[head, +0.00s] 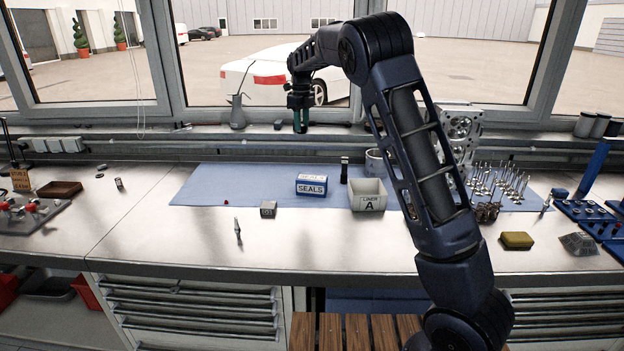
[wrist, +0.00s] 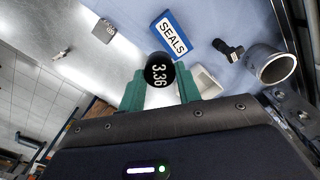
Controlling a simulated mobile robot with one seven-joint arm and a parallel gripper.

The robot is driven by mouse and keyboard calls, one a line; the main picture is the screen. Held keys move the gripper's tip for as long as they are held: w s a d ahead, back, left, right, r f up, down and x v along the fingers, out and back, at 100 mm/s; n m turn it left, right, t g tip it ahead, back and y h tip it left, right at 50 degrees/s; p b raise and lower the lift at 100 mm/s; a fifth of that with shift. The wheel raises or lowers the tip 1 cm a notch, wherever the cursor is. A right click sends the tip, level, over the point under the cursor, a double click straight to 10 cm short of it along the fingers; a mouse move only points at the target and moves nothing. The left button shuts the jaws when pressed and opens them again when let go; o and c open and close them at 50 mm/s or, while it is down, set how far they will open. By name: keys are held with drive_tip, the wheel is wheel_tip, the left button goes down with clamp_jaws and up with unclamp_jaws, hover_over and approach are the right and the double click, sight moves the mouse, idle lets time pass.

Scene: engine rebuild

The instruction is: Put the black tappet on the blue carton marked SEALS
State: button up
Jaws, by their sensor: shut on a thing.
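My gripper (head: 300,122) is raised high over the back of the bench, near the window sill, with its green fingers pointing down. In the wrist view the fingers (wrist: 160,95) are shut on the black tappet (wrist: 159,69), a round black piece marked 3.36. I cannot make out the tappet in the head view. The blue carton marked SEALS (head: 311,189) stands on the blue mat, lower than my gripper and slightly right of it in the picture. The carton also shows in the wrist view (wrist: 178,36), beyond the tappet and apart from it. Its white top looks clear.
Upright valves (head: 497,183) stand at right. The blue mat's left side (head: 215,182) is mostly free.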

sight(312, 177)
drive_tip(key=shift+m, duration=0.3)
drive_tip(key=d+f, duration=0.1)
drive_tip(key=f, duration=0.5)
drive_tip(key=d+f, duration=0.1)
drive_tip(key=f, duration=0.6)
drive_tip(key=w+d+f, duration=0.1)
drive_tip(key=f, duration=0.5)
drive_tip(key=shift+d+f, duration=0.25)
drive_tip(key=shift+d, duration=0.15)
drive_tip(key=o, duration=0.9)
drive_tip(key=shift+f, duration=0.15)
drive_tip(key=shift+o, duration=0.3)
wheel_tip(312, 177, up, 12)
drive_tip(key=shift+r, duration=0.25)
